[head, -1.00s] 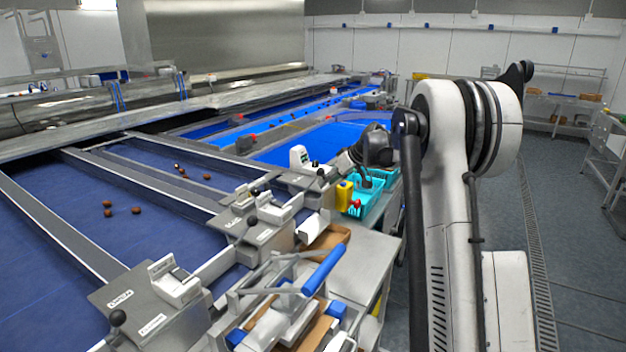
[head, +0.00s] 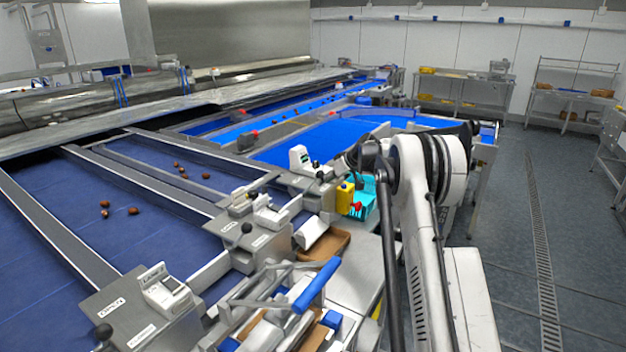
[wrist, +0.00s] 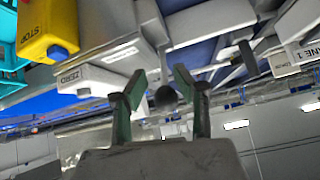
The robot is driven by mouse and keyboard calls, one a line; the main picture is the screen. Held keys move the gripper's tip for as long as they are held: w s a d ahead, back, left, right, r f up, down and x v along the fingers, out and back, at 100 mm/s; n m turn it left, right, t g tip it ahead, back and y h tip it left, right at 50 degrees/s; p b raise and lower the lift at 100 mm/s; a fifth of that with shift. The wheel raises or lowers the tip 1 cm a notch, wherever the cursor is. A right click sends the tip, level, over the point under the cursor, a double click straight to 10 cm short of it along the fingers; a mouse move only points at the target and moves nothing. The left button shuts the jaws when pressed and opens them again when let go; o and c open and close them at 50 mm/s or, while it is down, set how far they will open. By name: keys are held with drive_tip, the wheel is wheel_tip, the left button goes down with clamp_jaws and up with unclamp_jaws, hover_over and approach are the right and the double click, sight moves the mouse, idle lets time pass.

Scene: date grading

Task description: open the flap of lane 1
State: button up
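My gripper (wrist: 157,84) is open in the wrist view, with its two green-lined fingers apart. A dark ball knob (wrist: 166,96) shows between the fingers, closer to the right one; I cannot tell whether it touches. A plate marked LANE 1 (wrist: 290,58) is at the upper right of the wrist view. In the head view, a station (head: 313,177) with a dark knob stands just left of my wrist, and my fingers are hard to make out. I cannot make out the lane 1 flap itself or its position.
In the wrist view a white box marked ZERO (wrist: 98,88) is left of the fingers. Several brown dates lie on the blue lanes (head: 150,237).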

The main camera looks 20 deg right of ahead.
drive_tip(key=w+a, duration=0.1)
drive_tip(key=w, duration=0.1)
drive_tip(key=w+a+f+p, duration=0.1)
drive_tip(key=w, duration=0.1)
drive_tip(key=shift+a, duration=0.2)
drive_tip(key=shift+x, duration=0.8)
clamp_jaws()
